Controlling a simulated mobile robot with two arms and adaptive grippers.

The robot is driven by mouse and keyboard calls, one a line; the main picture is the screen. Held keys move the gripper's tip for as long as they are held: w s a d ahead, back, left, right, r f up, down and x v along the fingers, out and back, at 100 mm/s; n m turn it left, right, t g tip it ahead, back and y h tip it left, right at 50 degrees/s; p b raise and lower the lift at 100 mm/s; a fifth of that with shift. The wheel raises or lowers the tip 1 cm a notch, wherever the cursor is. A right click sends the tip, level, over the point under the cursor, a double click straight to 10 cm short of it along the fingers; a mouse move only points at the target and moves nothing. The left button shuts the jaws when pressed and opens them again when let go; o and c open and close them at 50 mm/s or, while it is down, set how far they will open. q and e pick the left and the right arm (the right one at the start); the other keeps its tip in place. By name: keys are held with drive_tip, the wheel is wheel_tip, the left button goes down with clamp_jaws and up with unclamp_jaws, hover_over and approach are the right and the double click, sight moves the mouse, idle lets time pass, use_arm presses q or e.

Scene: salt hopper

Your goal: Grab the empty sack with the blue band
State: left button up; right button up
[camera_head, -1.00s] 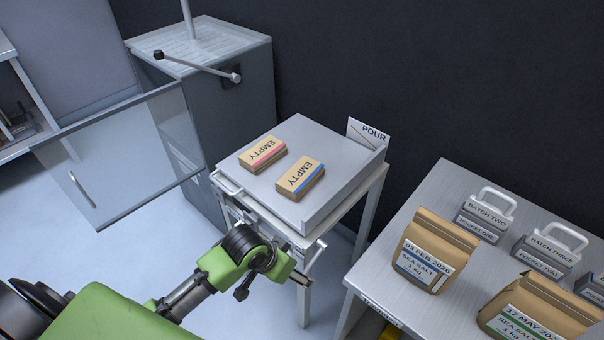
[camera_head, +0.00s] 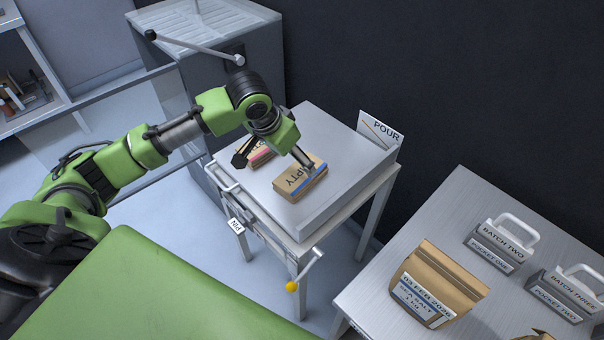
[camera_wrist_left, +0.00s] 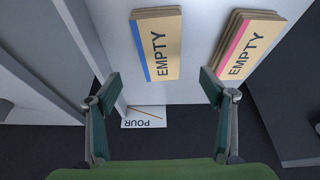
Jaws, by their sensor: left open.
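The empty sack with the blue band (camera_head: 298,186) lies flat on the tray of the small table, marked EMPTY. My left gripper (camera_head: 304,162) is over it, partly hiding its band and lettering. In the left wrist view this sack (camera_wrist_left: 160,45) lies ahead of the open fingers (camera_wrist_left: 160,88), with nothing between the fingertips. The empty sack with the pink band (camera_head: 262,154) lies beside it, partly hidden by my gripper; it shows at the right in the wrist view (camera_wrist_left: 248,45). My right gripper is not in view.
The grey tray (camera_head: 345,185) has a POUR sign (camera_head: 380,130) at its far corner. A crank with a yellow knob (camera_head: 291,286) hangs at its front. A full salt sack (camera_head: 432,285) and grey batch blocks (camera_head: 503,240) stand on the right table. A grey cabinet (camera_head: 255,65) stands behind.

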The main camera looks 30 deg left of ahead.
sight(300, 172)
use_arm(q)
drive_tip(key=x, duration=0.3)
drive_tip(key=shift+w+f, duration=0.1)
drive_tip(key=x, duration=0.3)
drive_tip(key=shift+f, duration=0.2)
drive_tip(key=shift+x, duration=1.1)
drive_tip(key=shift+f, duration=0.3)
drive_tip(key=shift+c, duration=1.2)
drive_tip(key=c, duration=1)
use_arm(e)
drive_tip(key=shift+s+a, duration=0.2)
drive_tip(key=shift+s, duration=0.5)
